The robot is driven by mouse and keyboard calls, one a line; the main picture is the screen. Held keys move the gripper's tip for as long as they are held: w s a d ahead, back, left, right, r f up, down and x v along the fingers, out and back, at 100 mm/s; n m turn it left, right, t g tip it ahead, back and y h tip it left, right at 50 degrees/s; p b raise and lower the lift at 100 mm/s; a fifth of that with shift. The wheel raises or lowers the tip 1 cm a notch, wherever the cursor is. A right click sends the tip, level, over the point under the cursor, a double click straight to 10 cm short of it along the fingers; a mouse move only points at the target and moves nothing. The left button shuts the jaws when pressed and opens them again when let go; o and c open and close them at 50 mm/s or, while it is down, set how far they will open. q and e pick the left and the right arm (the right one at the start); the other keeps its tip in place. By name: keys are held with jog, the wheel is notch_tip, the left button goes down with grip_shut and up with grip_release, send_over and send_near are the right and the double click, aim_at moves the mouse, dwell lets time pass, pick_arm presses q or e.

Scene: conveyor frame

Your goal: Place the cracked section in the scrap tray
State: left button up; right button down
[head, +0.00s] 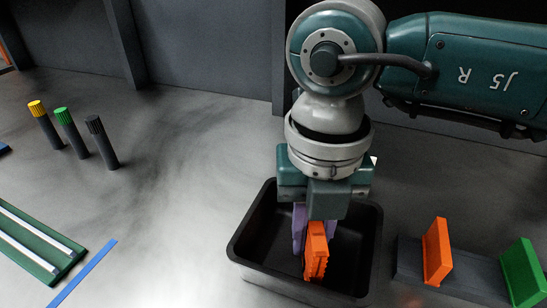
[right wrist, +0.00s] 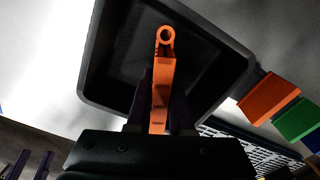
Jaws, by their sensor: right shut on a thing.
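An orange section (head: 317,258) is held by my right gripper (head: 309,230), which is shut on it. The section hangs upright over the black tray (head: 254,234), overlapping its inside in the head view. In the right wrist view the orange section (right wrist: 162,80) has a ring-shaped end and sits between the two dark fingers (right wrist: 163,112), with the tray (right wrist: 95,75) behind it. I cannot make out a crack, nor whether the section touches the tray floor. My left gripper is not in view.
Right of the tray, an orange piece (head: 437,252) and a green piece (head: 522,272) stand in a dark rack (head: 408,262). Several dark posts with coloured caps (head: 66,131) stand at left. A green rail plate (head: 35,242) and blue strip (head: 82,275) lie front left. The middle is clear.

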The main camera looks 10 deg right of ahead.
jog(key=shift+f, duration=0.15)
jog(key=c, duration=0.8)
grip_release()
